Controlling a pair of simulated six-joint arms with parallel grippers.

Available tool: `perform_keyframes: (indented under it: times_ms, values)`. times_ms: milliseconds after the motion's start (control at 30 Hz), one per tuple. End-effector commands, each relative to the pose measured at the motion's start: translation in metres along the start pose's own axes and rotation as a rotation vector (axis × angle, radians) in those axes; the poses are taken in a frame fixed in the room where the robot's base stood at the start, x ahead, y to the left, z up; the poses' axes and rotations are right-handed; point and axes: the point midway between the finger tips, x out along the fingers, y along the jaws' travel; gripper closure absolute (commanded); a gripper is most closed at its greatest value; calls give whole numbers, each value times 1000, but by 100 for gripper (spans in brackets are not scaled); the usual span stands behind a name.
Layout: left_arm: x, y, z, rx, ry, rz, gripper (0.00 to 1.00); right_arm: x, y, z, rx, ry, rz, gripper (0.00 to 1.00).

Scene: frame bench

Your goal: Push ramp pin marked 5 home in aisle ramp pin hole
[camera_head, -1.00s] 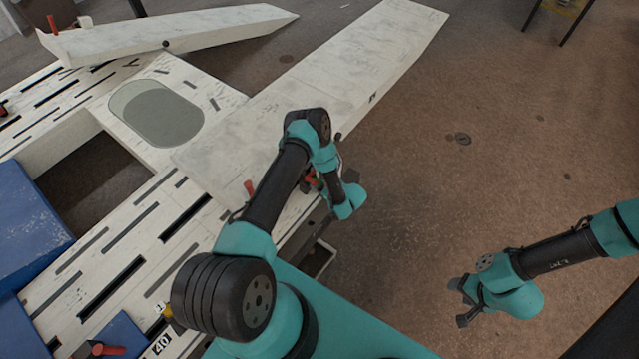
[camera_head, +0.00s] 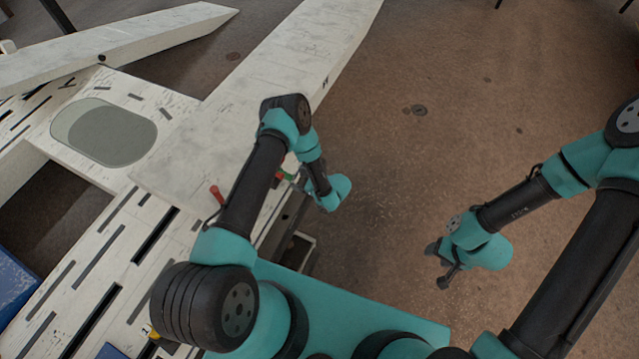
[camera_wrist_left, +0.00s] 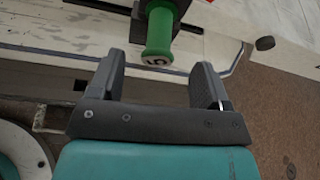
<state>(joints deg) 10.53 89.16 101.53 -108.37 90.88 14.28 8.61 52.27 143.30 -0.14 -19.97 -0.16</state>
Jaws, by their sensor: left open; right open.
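In the head view my left gripper (camera_head: 292,178) is partly hidden at the ramp's edge. My right gripper (camera_head: 440,264) hangs empty and open over the floor.
A long pale ramp (camera_head: 235,110) joins the slotted bench (camera_head: 125,240). A red pin (camera_head: 217,194) stands near their joint, and a second ramp (camera_head: 110,45) lies at the far left. A dark round stub (camera_wrist_left: 265,43) is right of the green pin. The brown floor at right is open.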

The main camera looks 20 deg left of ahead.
Motion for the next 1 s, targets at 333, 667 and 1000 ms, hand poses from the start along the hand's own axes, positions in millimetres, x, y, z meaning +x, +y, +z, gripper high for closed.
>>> perform_keyframes:
  times_ms: [333,667,1000]
  values:
    - [-62,0,0,1,1,-4,29,0,0,0,0,0,0,47]
    - [-99,0,0,1,0,-1,29,0,0,0,0,0,0,47]
    - [-102,0,0,0,0,0,29,0,0,0,0,0,0,47]
